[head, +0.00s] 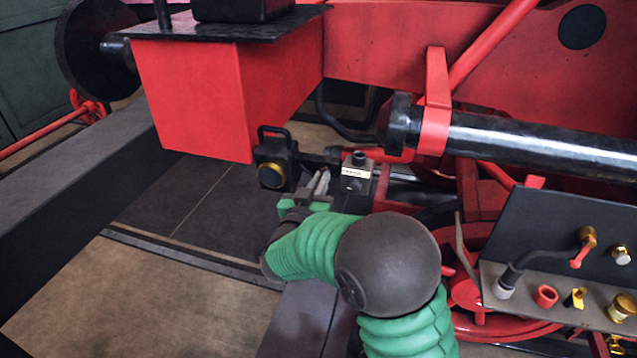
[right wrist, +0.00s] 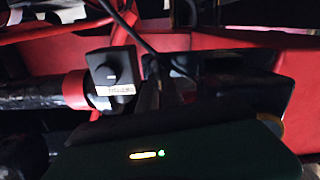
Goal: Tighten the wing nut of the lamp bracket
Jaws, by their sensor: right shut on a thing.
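The black lamp (head: 276,160), with a handle on top and an amber lens, hangs beside the red buffer beam. A dark bracket arm runs right from it to a black block (head: 357,172) with a pale label. The labelled block (right wrist: 113,75) also shows in the right wrist view. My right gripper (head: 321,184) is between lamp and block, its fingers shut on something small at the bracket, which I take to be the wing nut. The fingers (right wrist: 160,92) show dark in the right wrist view and hide the nut, so its turn cannot be seen. My left gripper is not in view.
A red box-shaped beam end (head: 205,95) stands above left of the lamp. A black cylinder (head: 540,140) lies to the right. A dark shelf (head: 570,300) at lower right holds several small fittings. The floor at lower left (head: 120,300) is clear.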

